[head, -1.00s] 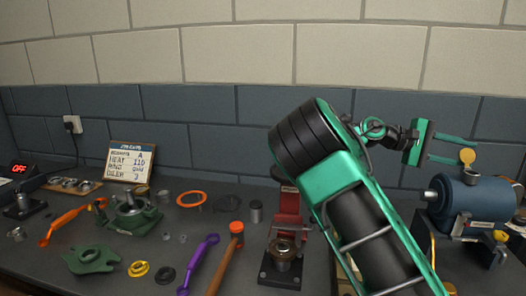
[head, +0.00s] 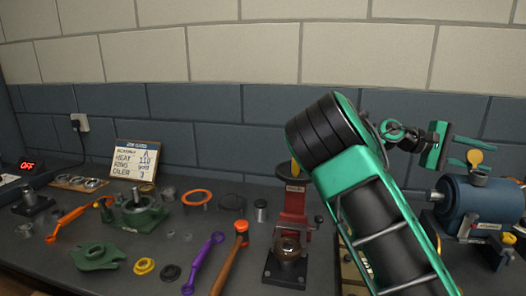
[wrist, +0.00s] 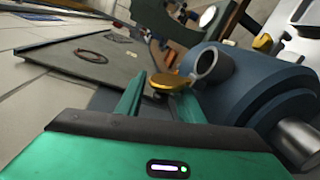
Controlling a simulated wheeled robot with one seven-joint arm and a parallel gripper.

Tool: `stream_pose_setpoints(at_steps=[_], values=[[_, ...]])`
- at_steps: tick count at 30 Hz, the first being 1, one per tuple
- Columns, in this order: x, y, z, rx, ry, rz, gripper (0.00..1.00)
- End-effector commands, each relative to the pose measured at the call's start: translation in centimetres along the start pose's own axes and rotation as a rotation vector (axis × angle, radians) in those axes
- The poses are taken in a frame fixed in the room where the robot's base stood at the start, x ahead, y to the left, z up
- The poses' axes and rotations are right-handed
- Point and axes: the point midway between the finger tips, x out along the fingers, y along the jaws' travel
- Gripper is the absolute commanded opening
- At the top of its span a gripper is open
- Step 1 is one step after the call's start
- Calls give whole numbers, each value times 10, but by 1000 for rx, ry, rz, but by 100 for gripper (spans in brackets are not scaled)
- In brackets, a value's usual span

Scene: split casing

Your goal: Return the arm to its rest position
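My green arm (head: 365,185) rises from the lower right of the head view and bends at a black-banded joint. My gripper (head: 470,151) is at the right, over the blue motor-like housing (head: 485,200). Its two green fingers are apart with nothing held between them. The blue housing (wrist: 245,95) fills the right of that view.
A red press (head: 293,210) stands left of my arm. A hammer (head: 232,255), purple wrench (head: 203,262), green casing parts (head: 137,212) and rings lie on the grey bench (head: 330,275). A sign board (head: 136,163) stands at the back. Space above the bench is clear.

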Motion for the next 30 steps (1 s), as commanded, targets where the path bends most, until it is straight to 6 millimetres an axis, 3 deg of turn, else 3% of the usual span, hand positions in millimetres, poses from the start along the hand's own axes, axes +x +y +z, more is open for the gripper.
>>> stream_pose_setpoints(at_steps=[18,30], values=[[-98,-1,-3,-2,4,1,34],[-24,0,0,-1,-2,-1,34]])
